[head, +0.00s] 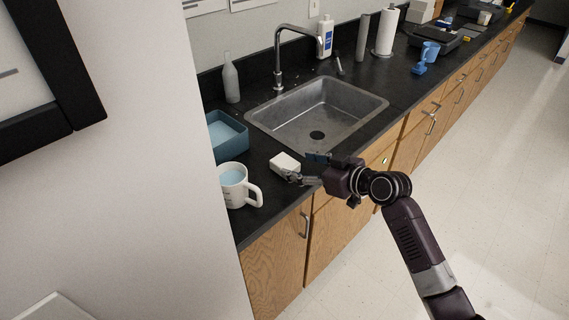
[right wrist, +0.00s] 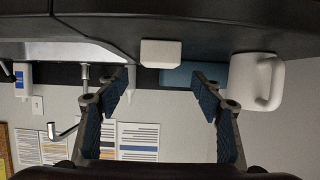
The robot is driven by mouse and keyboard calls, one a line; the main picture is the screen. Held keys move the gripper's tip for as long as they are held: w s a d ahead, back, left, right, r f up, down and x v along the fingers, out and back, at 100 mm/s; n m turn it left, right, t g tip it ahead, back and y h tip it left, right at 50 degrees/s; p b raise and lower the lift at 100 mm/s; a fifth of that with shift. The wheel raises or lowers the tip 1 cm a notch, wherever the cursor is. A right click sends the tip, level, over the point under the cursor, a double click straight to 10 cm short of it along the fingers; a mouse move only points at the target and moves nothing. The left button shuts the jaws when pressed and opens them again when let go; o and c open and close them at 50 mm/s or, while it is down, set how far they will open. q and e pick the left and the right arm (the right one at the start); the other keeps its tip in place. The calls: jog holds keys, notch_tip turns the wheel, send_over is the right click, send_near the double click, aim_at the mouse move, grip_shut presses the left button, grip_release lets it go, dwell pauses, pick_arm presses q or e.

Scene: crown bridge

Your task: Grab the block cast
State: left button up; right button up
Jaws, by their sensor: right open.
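The block cast (head: 285,163), a small white block, sits on the black counter near its front edge, between the mug and the sink. My right gripper (head: 305,168) is open beside it, on its right, with the fingertips close to the block. In the right wrist view, which is upside down, the block cast (right wrist: 161,53) lies beyond and between the two open fingertips (right wrist: 161,80). Nothing is between the fingers. Whether a fingertip touches the block is unclear. My left gripper is not in view.
A white mug (head: 237,186) stands left of the block. A blue tray (head: 229,140) is behind the mug. The steel sink (head: 262,117) with its faucet (head: 278,62) lies behind and right. A grey bottle (head: 231,80) stands by the wall. Cabinet handles stick out below the counter.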

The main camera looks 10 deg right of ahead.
aim_at(285, 161)
jog(key=p+x, duration=0.1)
jog(key=x, duration=0.3)
jog(key=shift+w+a+f, duration=0.1)
jog(key=shift+w, duration=0.05)
jog(key=shift+w+a+f, duration=0.15)
jog(key=shift+w+f, duration=0.1)
jog(key=shift+w, duration=0.05)
jog(key=c, duration=1.4)
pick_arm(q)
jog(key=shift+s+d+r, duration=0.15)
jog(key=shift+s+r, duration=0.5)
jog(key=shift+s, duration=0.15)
pick_arm(e)
jog(key=shift+c, duration=0.2)
